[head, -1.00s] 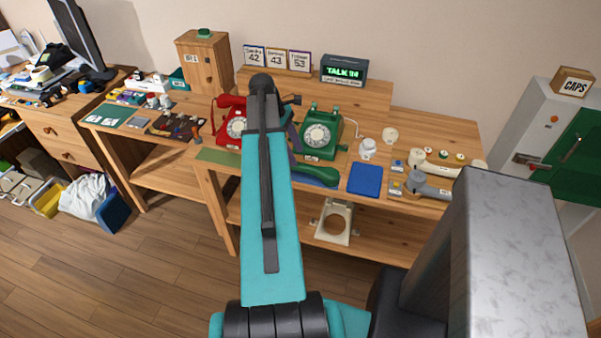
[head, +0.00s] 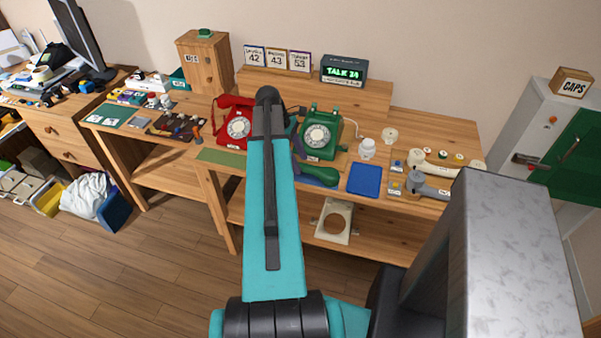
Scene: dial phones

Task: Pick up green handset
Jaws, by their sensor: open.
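The green handset (head: 322,175) lies off its hook on a dark blue mat (head: 316,183), in front of the green dial phone (head: 320,136). Its left end is partly hidden by my arm. My gripper (head: 298,144) shows only in part, as dark pieces past the right side of my arm, close to the phone's left side and behind the handset. It is open and does not hold the handset. Its fingertips are mostly hidden, so I cannot tell the exact gap to the handset.
A red dial phone (head: 236,128) stands left of my arm. A blue pad (head: 364,179), a white jar (head: 367,148) and a cream handset (head: 432,165) and grey handset (head: 425,186) are to the right. A lit sign (head: 343,71) stands on the raised shelf behind.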

